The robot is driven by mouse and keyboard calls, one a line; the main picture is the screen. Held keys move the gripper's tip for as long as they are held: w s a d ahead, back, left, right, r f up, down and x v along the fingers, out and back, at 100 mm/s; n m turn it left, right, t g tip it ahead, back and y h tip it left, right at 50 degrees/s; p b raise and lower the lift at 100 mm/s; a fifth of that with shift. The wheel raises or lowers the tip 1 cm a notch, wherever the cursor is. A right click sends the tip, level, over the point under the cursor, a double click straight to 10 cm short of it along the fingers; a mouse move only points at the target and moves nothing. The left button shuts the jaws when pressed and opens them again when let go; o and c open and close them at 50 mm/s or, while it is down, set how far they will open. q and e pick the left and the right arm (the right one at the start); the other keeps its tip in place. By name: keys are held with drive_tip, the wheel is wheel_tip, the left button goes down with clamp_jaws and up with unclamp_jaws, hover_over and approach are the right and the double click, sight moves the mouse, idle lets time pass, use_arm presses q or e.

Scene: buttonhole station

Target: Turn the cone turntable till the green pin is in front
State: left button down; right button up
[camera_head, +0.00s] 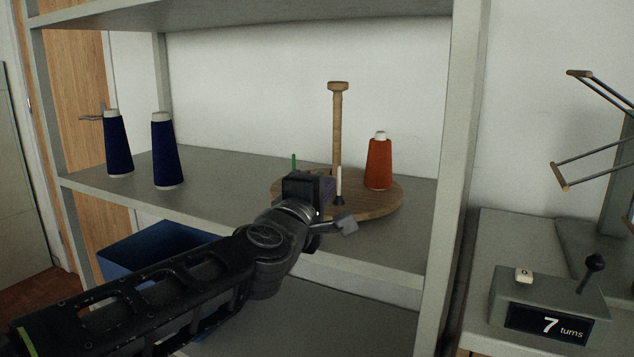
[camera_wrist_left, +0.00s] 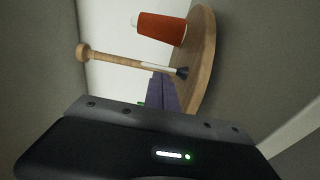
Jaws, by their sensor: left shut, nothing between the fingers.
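The cone turntable (camera_head: 376,208) is a round wooden disc on the middle shelf, with a wooden post (camera_head: 338,130) at its centre and an orange cone (camera_head: 378,165) at its right. The green pin (camera_head: 294,162) shows at the disc's left, behind my gripper; its base is hidden. A white pin (camera_head: 339,183) with a black foot stands at the near side. In the left wrist view the disc (camera_wrist_left: 207,60), orange cone (camera_wrist_left: 160,29) and white pin (camera_wrist_left: 157,66) show. My left gripper (camera_head: 328,190) is shut and empty, its purplish fingers (camera_wrist_left: 159,92) beside the white pin; contact is unclear. My right gripper is out of view.
Two navy cones (camera_head: 118,145) (camera_head: 164,152) stand on the shelf's left. A blue bin (camera_head: 150,250) is below. The shelf upright (camera_head: 456,160) stands right of the turntable. A counter box (camera_head: 548,310) reading 7 turns sits at right.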

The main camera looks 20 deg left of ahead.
use_arm(q)
drive_tip(key=shift+w+d+p, duration=0.2)
drive_tip(key=shift+d+p, duration=0.1)
drive_tip(key=shift+d, duration=0.4)
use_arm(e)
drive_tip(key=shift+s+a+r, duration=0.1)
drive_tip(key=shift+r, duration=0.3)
use_arm(q)
drive_tip(key=shift+d, duration=0.1)
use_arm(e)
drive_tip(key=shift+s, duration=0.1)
